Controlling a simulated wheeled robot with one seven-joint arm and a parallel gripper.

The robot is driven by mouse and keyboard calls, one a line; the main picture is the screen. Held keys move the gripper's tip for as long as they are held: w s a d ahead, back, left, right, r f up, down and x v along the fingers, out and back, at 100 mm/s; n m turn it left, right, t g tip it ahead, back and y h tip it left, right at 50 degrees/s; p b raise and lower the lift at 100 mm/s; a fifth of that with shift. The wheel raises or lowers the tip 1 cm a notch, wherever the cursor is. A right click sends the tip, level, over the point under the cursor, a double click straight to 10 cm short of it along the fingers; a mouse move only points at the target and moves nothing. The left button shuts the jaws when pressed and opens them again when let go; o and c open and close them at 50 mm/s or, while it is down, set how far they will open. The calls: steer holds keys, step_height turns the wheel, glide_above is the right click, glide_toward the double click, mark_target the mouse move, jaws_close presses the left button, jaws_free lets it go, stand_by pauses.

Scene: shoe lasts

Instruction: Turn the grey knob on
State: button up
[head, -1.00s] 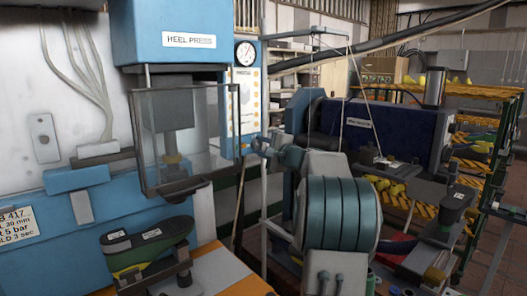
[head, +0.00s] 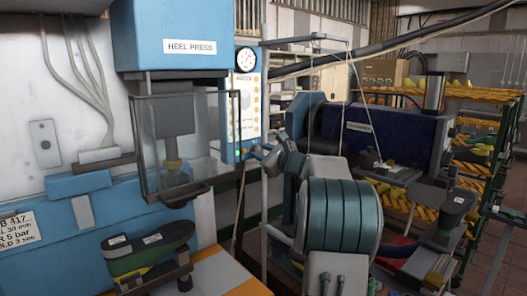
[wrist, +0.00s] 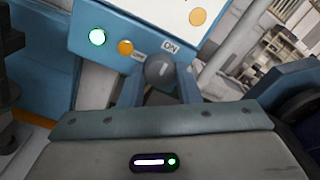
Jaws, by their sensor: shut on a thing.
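The grey knob (wrist: 159,70) is round, with a short light mark that runs roughly upright, towards the ON label (wrist: 169,47). It sits near the lower edge of a blue control panel (wrist: 82,22). My gripper (wrist: 164,86) is shut on the knob, one finger on each side. A lit green lamp (wrist: 97,37) and an orange button (wrist: 125,47) are left of the knob. In the head view, my gripper (head: 260,153) is at the bottom of the panel (head: 246,101), right of the heel press; the knob is too small to make out there.
The heel press (head: 165,45) has a clear guard (head: 185,140) left of my gripper. A shoe last (head: 140,252) lies below it. A dark blue machine (head: 390,135) and yellow-edged racks (head: 480,122) stand at the right. A pressure gauge (head: 246,58) tops the panel.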

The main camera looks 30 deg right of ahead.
steer(key=shift+m, duration=0.3)
steer(key=o, duration=1)
steer(key=s+b, duration=0.1)
steer(key=s, duration=0.3)
steer(key=s+d+b, duration=0.1)
steer(key=s, duration=0.4)
steer(key=s+d+b, duration=0.1)
steer(key=s, duration=0.3)
steer(key=shift+s, duration=0.4)
